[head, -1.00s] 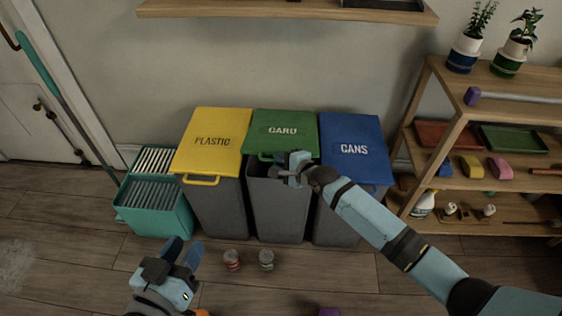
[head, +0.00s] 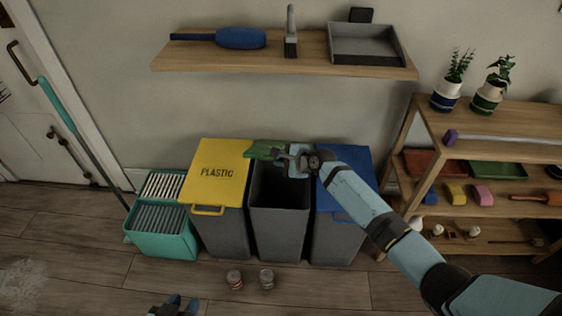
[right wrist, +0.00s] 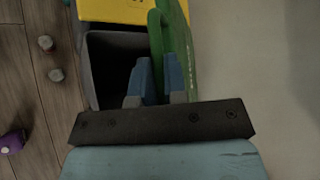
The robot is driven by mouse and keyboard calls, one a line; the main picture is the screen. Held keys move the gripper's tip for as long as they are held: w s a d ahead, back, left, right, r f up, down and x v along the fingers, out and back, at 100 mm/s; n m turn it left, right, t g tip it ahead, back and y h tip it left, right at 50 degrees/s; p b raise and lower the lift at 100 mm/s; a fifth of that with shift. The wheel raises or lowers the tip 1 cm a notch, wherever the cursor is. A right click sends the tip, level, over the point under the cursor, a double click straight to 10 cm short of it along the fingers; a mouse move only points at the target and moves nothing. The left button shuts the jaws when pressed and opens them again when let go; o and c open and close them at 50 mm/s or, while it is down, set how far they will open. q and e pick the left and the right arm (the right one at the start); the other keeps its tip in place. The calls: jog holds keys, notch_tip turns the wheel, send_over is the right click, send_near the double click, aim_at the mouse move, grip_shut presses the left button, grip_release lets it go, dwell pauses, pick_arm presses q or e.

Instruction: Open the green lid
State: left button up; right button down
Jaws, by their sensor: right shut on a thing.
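The green lid (head: 262,151) is swung up at the middle bin (head: 280,222), seen nearly edge-on, and the dark inside of the bin shows below it. My right gripper (head: 284,154) is at the lid's front edge, shut on its handle. In the right wrist view the green lid (right wrist: 180,45) stands beside the open bin, with my blue fingers at its handle. The lid's lettering is mostly hidden. My left gripper (head: 182,303) is low at the bottom edge of the head view, open and empty, far from the lid.
A yellow-lidded bin (head: 219,172) stands left of the middle bin and a blue-lidded bin (head: 345,160) right, partly behind my right arm. A wooden wall shelf (head: 290,64) is above. A shelving unit (head: 424,180) is at the right.

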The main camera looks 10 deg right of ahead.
dwell(0.3)
jog(key=c, duration=1.2)
grip_release()
jog(key=shift+w, duration=0.1)
jog(key=shift+o, duration=0.2)
jog(key=shift+d+r, duration=0.1)
jog(key=p+v, duration=0.3)
jog(key=v, duration=1)
jog(key=shift+s+d, duration=0.2)
jog(key=shift+s, duration=0.15)
jog(key=shift+r, duration=0.1)
